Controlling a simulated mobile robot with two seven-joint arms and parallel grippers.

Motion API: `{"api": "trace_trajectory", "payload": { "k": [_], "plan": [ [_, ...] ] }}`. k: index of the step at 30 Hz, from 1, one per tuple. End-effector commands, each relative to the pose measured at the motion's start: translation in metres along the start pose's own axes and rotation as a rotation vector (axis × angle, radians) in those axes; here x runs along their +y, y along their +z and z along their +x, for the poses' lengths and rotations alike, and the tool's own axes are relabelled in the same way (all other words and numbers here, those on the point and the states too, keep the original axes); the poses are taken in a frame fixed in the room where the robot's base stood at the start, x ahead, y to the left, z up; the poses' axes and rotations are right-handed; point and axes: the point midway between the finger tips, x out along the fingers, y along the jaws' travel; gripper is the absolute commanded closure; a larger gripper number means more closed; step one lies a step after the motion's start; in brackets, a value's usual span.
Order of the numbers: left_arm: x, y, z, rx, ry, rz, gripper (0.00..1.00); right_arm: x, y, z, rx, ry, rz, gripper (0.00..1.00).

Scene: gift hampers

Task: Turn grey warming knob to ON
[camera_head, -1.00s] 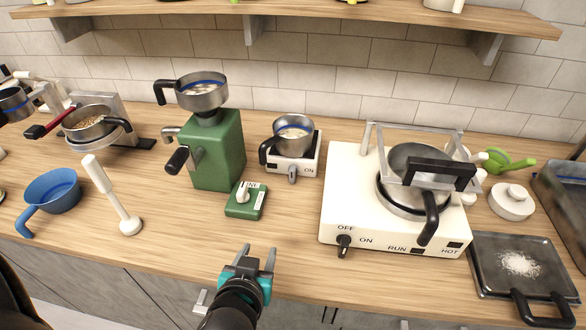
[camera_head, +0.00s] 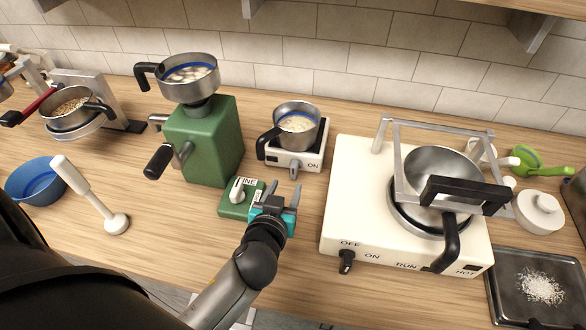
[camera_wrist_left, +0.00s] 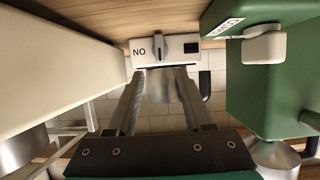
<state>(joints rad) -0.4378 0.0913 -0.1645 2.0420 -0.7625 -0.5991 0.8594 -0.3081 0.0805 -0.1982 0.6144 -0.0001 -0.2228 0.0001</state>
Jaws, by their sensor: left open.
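My left gripper (camera_head: 280,188) is open and empty, in front of the warmer and a little short of the knob. In the left wrist view its fingers (camera_wrist_left: 160,75) point at the knob, one to each side, apparently not touching. My right gripper is not in view.
The green grinder (camera_head: 205,140) and its low switch box (camera_head: 236,200) stand close on the left. The large white stove (camera_head: 345,195) with its metal frame stands close on the right. The gripper is in the gap between.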

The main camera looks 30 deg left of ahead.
Motion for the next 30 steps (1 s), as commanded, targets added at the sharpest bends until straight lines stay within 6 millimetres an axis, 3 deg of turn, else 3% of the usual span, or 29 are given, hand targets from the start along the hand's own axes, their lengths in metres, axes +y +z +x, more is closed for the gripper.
{"api": "trace_trajectory", "payload": {
  "k": [5, 15, 21, 30],
  "plan": [
    [0.000, 0.000, 0.031, 0.001, 0.000, 0.003, 0.49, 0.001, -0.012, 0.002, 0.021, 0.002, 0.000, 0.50],
    [0.000, 0.000, 0.078, 0.000, 0.000, 0.002, 0.49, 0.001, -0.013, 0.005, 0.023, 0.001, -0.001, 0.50],
    [0.000, 0.000, 0.090, 0.000, 0.001, 0.001, 0.49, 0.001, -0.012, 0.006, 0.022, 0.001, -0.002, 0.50],
    [0.000, 0.000, 0.091, -0.001, 0.001, 0.001, 0.49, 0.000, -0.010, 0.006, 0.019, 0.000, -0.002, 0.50]
  ]
}}
